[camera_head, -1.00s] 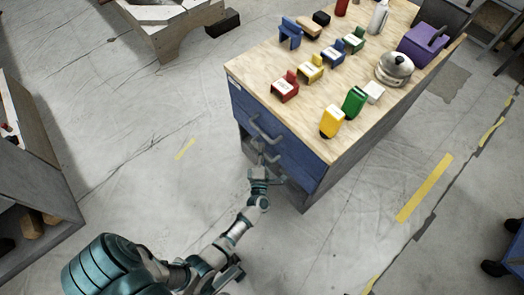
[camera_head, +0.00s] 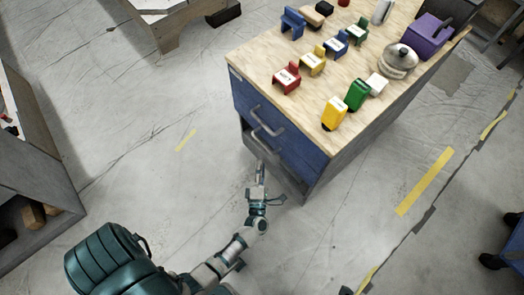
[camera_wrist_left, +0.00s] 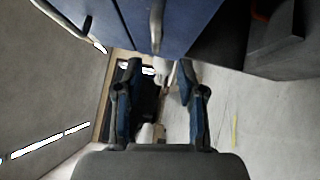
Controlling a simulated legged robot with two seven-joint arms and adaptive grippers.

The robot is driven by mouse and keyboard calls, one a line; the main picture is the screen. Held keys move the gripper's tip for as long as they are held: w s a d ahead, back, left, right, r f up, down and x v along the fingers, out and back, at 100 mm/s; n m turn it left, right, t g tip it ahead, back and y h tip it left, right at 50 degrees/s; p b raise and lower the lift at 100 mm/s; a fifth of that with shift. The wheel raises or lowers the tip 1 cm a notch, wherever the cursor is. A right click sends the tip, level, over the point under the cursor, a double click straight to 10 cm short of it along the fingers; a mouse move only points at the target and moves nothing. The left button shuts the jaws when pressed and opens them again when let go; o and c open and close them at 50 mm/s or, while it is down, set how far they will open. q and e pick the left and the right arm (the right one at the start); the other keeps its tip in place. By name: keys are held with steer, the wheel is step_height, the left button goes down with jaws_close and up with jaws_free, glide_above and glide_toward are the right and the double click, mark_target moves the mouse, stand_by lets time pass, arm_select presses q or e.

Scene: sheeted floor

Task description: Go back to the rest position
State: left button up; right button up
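My left gripper (camera_head: 267,180) is near the floor in front of the blue drawer cabinet (camera_head: 290,145), with its fingers spread. In the left wrist view its two fingers (camera_wrist_left: 160,95) stand apart with nothing seen between them. Drawer handles (camera_head: 266,122) are on the cabinet front, and one handle (camera_wrist_left: 156,25) shows above the fingers in the wrist view. The gripper looks apart from the handles. My left arm comes in from the lower left. My right gripper is in neither view.
On the wooden top (camera_head: 262,65) are small coloured chair-like pieces, yellow (camera_head: 334,114) and green (camera_head: 357,94) containers, a metal pot (camera_head: 398,62) and a purple box (camera_head: 428,38). A grey shelf unit (camera_head: 40,235) stands at left. The floor between is clear.

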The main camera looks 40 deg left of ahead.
arm_select(q)
steer(key=shift+v, duration=0.8)
